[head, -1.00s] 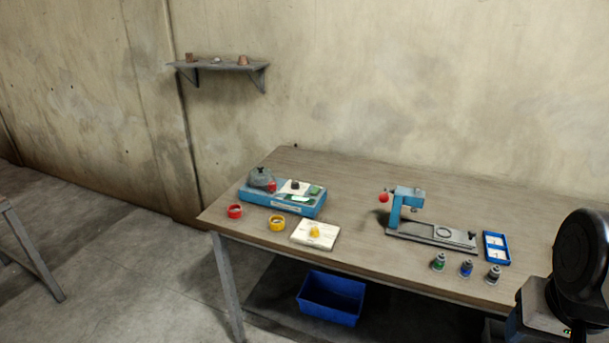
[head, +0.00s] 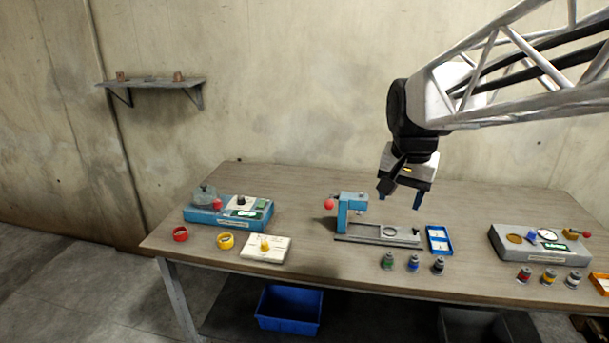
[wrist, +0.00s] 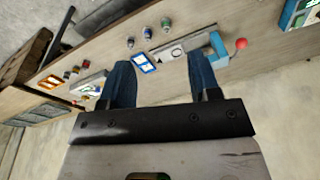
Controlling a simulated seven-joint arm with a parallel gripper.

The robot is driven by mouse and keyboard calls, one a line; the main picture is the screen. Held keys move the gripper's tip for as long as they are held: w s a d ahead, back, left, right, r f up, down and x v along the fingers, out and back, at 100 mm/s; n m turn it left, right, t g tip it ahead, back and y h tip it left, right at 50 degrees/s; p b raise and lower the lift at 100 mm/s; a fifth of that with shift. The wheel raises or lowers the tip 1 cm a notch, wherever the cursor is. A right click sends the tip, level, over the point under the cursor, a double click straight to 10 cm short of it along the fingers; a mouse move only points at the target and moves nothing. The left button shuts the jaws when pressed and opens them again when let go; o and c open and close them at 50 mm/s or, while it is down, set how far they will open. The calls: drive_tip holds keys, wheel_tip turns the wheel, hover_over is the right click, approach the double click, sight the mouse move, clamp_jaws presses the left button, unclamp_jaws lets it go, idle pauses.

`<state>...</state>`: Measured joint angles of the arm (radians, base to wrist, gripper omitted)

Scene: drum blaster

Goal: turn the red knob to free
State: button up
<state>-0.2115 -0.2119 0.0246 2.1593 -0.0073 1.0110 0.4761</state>
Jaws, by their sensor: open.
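Several red parts show, and I cannot tell which one is the task's knob. A red ball (head: 328,203) is on the lever of the blue press (head: 351,207); the ball also shows in the wrist view (wrist: 240,43). A small red tip (head: 586,235) is on the grey device (head: 512,248) at the right. No "free" mark is readable. My gripper (head: 400,197) is open and empty, in the air above and right of the press, touching nothing.
Several small bottles stand along the front, near a blue tray (head: 438,240). The table's back (head: 290,185) is clear.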

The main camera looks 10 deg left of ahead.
drive_tip(key=w+a+m, duration=0.2)
drive_tip(key=w+a, duration=1)
drive_tip(key=m+g, duration=0.2)
drive_tip(key=m, duration=0.2)
hover_over(217, 200)
wheel_tip(217, 200, down, 18)
drive_tip(key=shift+r, duration=0.1)
drive_tip(key=shift+f, duration=3.95)
